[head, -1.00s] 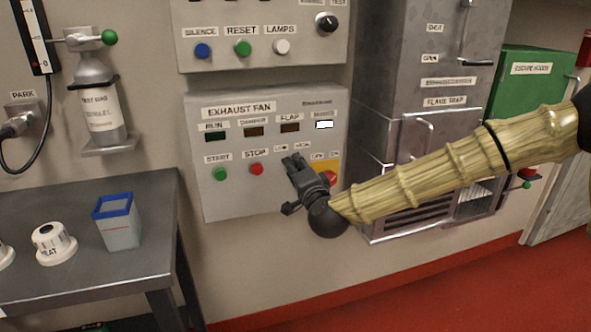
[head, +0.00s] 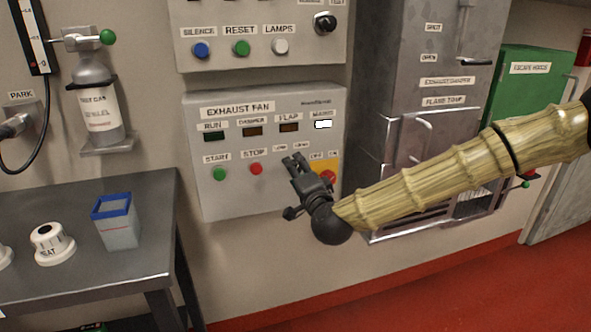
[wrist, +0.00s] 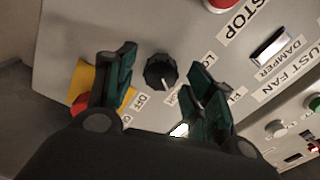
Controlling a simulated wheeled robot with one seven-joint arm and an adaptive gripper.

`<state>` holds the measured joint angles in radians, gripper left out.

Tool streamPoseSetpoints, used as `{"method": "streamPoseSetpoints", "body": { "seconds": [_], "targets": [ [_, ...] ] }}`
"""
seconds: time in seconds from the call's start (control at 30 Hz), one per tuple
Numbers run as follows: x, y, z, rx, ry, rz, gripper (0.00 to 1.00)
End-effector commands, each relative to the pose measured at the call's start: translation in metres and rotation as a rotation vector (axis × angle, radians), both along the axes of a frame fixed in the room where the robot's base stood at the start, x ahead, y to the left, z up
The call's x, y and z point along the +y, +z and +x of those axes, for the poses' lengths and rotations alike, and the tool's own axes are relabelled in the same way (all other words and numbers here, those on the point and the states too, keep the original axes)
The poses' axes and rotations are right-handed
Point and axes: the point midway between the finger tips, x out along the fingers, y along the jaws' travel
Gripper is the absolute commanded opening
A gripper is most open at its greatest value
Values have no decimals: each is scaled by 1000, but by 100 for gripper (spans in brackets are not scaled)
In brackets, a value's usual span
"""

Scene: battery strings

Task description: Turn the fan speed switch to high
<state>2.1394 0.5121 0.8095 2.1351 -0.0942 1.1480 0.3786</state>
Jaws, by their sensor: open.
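The exhaust fan panel (head: 240,195) is a grey box on the wall. In the wrist view, the fan speed switch (wrist: 161,71) is a black round knob with a pale pointer line, with partly hidden labels beside it. My gripper (wrist: 164,78) is open, and the knob shows in the gap between its two dark green fingers. I cannot tell whether either finger touches it. In the head view my gripper (head: 292,162) is in front of the panel's lower right and hides the knob.
A red rotary switch on a yellow plate (wrist: 112,85) lies close beside one finger. The red stop button (head: 255,169) and green start button (head: 219,174) are left of my gripper in the head view. A metal table (head: 75,274) stands at lower left.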

Motion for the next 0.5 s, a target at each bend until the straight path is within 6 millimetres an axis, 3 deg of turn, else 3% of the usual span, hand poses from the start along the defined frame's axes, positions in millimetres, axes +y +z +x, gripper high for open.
{"method": "streamPoseSetpoints", "body": {
  "seconds": [0.3,0.5],
  "targets": [
    [-19,0,-56,2,0,0,53],
    [-28,-1,-81,2,-2,0,53]
  ]
}}
